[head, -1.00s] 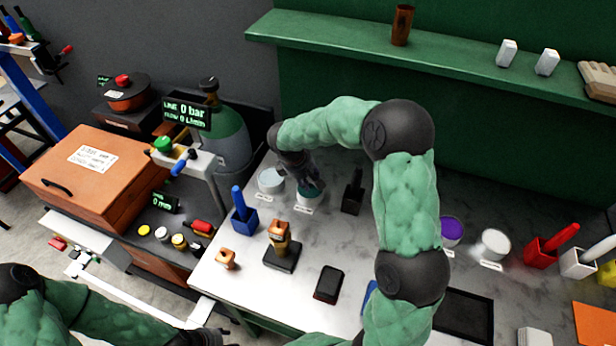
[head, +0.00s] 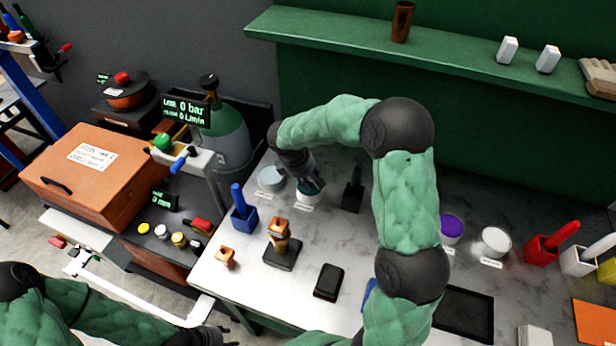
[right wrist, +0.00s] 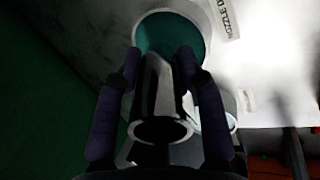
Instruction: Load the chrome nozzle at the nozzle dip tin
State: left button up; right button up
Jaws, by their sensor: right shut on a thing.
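The nozzle dip tin (head: 306,199) is a small white tin at the back of the bench, with teal liquid inside. In the right wrist view its round teal opening (right wrist: 172,34) is beside a label that starts with "NOZZLE D". My right gripper (head: 310,187) is over the tin and largely covers it. In the right wrist view its two fingers (right wrist: 158,85) are shut on the chrome nozzle (right wrist: 160,108), a shiny hollow tube whose far end overlaps the tin's opening. I cannot tell whether it touches the liquid. My left gripper (head: 217,337) is at the bottom edge, its jaws unclear.
A tin with pale contents (head: 270,180) stands just left of the dip tin. A black holder (head: 352,192) stands to its right, and a blue holder (head: 243,217) is at the left. A copper-topped fitting on a dark stand (head: 281,250) is in front. Clear bench lies between them.

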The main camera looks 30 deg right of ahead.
jog(key=shift+f+b, duration=0.45)
jog(key=shift+f, duration=0.15)
dwell(1.4)
jog(key=shift+r, duration=0.1)
jog(key=shift+r+p, duration=2.5)
jog(key=shift+r, duration=0.95)
